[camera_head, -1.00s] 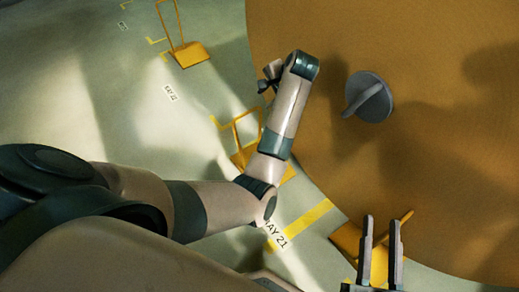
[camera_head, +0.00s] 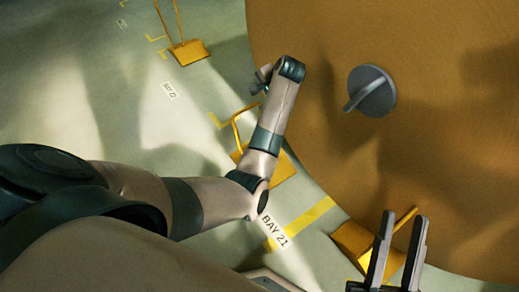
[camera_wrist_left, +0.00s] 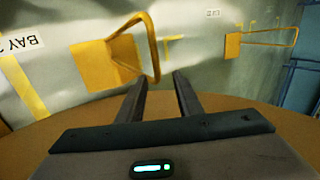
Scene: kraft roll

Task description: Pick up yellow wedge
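Several yellow wedges with bar handles stand on the floor along the brown roll. In the head view, one yellow wedge (camera_head: 188,53) is at the upper left, another (camera_head: 282,170) is partly hidden behind my left forearm, and a third (camera_head: 350,240) is at the lower right. My left gripper (camera_head: 262,78) is small here; the left wrist view shows its fingers (camera_wrist_left: 160,82) apart and empty. A wedge (camera_wrist_left: 105,62) lies beyond them to the left, another (camera_wrist_left: 233,45) further right. My right gripper (camera_head: 404,220) is open, its fingers overlapping the third wedge's view; contact cannot be told.
The large brown roll (camera_head: 440,160) fills the right side, with a grey hub and handle (camera_head: 372,92) on its face. Open floor (camera_head: 60,70) lies at the upper left.

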